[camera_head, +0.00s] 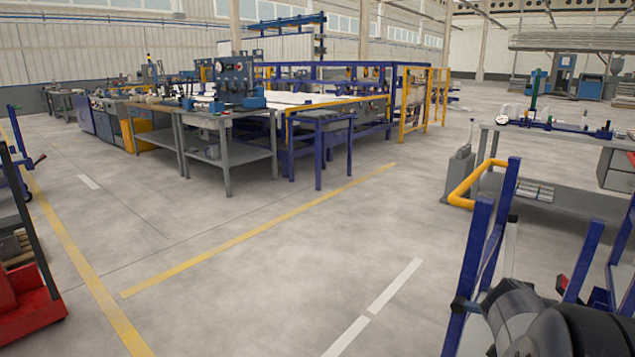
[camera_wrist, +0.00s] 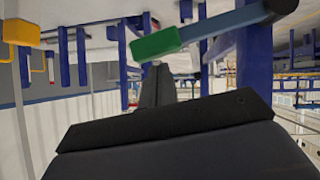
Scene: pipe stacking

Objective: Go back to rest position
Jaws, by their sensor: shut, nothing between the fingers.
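My gripper (camera_wrist: 157,75) reaches up the middle of the wrist view, with its dark fingers shut together and nothing held between them. A bar with a green end (camera_wrist: 157,43) and a blue-grey length (camera_wrist: 232,20) crosses just beyond the fingertips. I cannot tell whether the fingers touch it. In the head view, part of my arm (camera_head: 520,310) shows at the lower right, among blue posts (camera_head: 478,250). The fingers are not visible there. No pipe can be clearly made out.
Blue posts (camera_wrist: 258,75) stand close to the gripper on the right. A grey workbench (camera_head: 560,190) with a yellow rail (camera_head: 470,185) stands at the right. A red cart (camera_head: 25,300) is at the lower left. The central floor (camera_head: 270,270) is clear.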

